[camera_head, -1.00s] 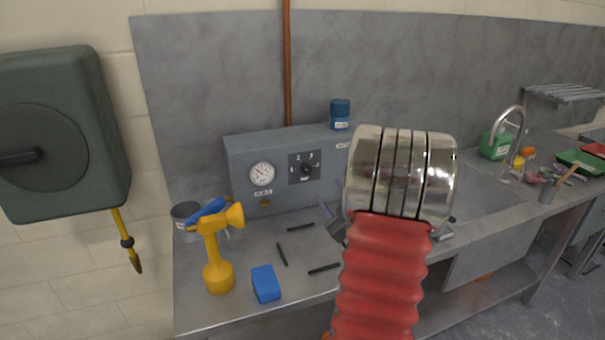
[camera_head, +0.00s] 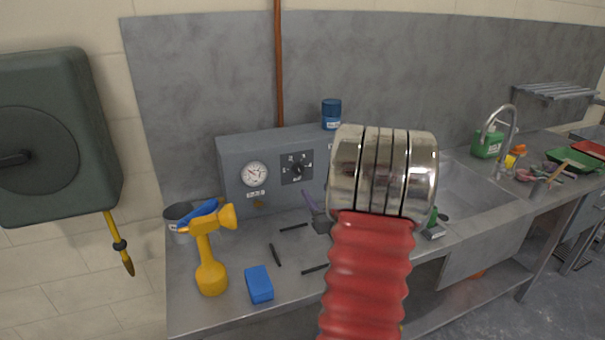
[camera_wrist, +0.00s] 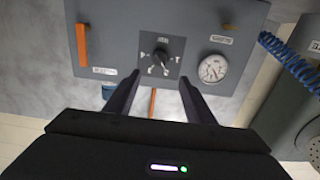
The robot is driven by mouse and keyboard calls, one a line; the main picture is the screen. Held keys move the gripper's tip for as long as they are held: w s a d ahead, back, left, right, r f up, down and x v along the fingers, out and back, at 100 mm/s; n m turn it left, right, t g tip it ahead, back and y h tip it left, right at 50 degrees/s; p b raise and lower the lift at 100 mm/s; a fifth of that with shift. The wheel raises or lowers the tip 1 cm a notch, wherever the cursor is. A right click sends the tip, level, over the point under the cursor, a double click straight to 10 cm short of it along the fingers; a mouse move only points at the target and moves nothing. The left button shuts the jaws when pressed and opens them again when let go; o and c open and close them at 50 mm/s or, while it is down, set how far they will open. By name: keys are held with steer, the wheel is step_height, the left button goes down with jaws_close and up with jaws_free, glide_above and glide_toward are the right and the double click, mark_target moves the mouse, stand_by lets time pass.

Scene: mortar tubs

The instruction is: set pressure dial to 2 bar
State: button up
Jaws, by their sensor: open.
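The pressure dial (camera_head: 297,168) is a dark knob on a black square plate with small numbers around it. It sits on the front of a grey panel box (camera_head: 232,196). A round white gauge (camera_head: 255,174) is to its left. The wrist view shows the dial (camera_wrist: 160,60) upside down, ahead of the fingers, and the gauge (camera_wrist: 213,68) to its right. My gripper (camera_wrist: 159,84) is open and empty, its two dark fingers apart below the dial, not touching it. In the head view my arm hides most of the gripper. The knob's exact setting is too small to read.
A blue jar (camera_head: 331,114) stands on the panel box. A sink and tap (camera_head: 503,122) are to the right.

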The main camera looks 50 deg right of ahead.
mark_target(301, 171)
steer(key=x, duration=1.3)
steer(key=shift+w, duration=0.2)
steer(key=shift+c, duration=0.3)
steer(key=shift+d, duration=0.1)
steer(key=c, duration=1)
steer(key=shift+o, duration=0.2)
steer(key=shift+m, duration=0.4)
steer(key=o, duration=1)
